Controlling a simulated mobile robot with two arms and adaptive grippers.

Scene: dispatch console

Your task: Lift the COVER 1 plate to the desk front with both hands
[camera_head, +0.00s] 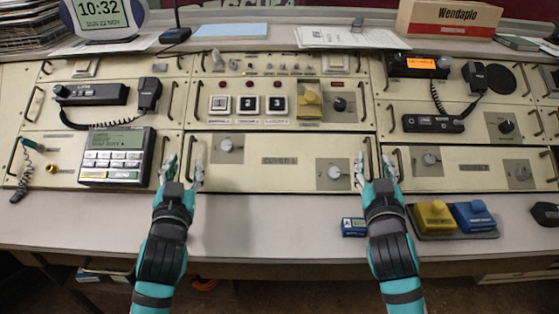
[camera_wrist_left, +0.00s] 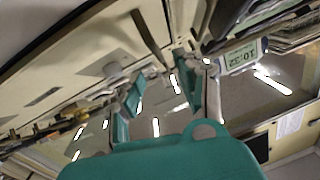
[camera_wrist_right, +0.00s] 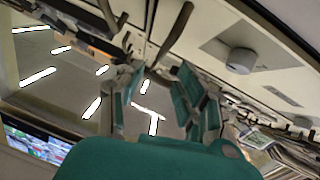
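The COVER 1 plate (camera_head: 255,178) is a cream panel low in the middle of the console, seated among the other panels. It has a dark label and a silver knob (camera_head: 335,172) at its right. My left gripper (camera_head: 183,168) is open at the plate's left edge, and my right gripper (camera_head: 377,168) is open at its right edge. Dark bar handles show just ahead of the open fingers in the left wrist view (camera_wrist_left: 150,40) and the right wrist view (camera_wrist_right: 172,35). Neither gripper is closed on a handle. The fingers partly hide the handles in the head view.
A small blue device (camera_head: 354,227) lies just left of my right forearm. A tray with yellow (camera_head: 435,214) and blue (camera_head: 473,214) blocks lies to the right. A grey keypad unit (camera_head: 117,156) stands left of my left gripper.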

